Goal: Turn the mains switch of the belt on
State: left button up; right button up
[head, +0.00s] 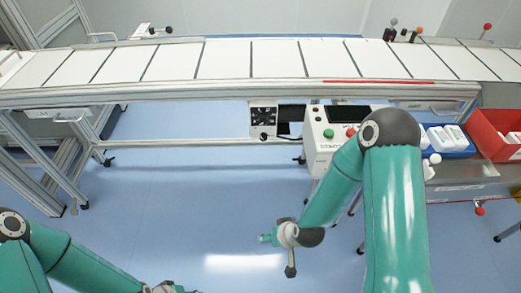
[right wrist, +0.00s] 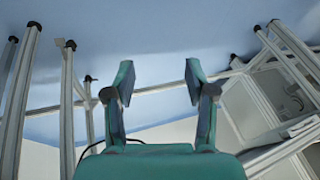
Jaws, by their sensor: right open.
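The belt (head: 225,60) is a long white conveyor with dark cross lines, running across the top of the head view. A white control box (head: 325,135) hangs below its front rail, with a dark screen, a green button and a red button; my right arm covers part of it. I cannot pick out the mains switch for certain. My right gripper (head: 278,238) is in front of and below the box, apart from it. In the right wrist view its two fingers (right wrist: 160,80) are spread with nothing between them. My left gripper (head: 168,288) is only partly visible at the bottom edge.
A fan unit (head: 263,118) sits under the belt, left of the control box. A blue bin (head: 455,152) and a red bin (head: 490,135) with white items stand at the right. Metal frame legs stand at the left. The blue floor in the middle is clear.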

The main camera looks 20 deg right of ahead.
jog(key=w+f+t+h+b, duration=0.1)
jog(key=w+f+t+b, duration=0.25)
jog(key=w+b, duration=0.4)
jog(key=m+t+h+b, duration=0.1)
jog(key=t+h+b, duration=0.75)
jog(key=b, duration=1.15)
send_near(263, 139)
pick_arm(q)
notch_tip(263, 139, down, 33)
jog(key=b, duration=0.2)
jog(key=shift+r, duration=0.15)
pick_arm(e)
jog(key=shift+t+y, duration=0.5)
jog(key=shift+y, duration=0.35)
jog(key=x, duration=0.6)
jog(key=d+x, duration=0.1)
jog(key=x, duration=0.3)
jog(key=shift+s+f, duration=0.15)
jog(key=shift+s, duration=0.1)
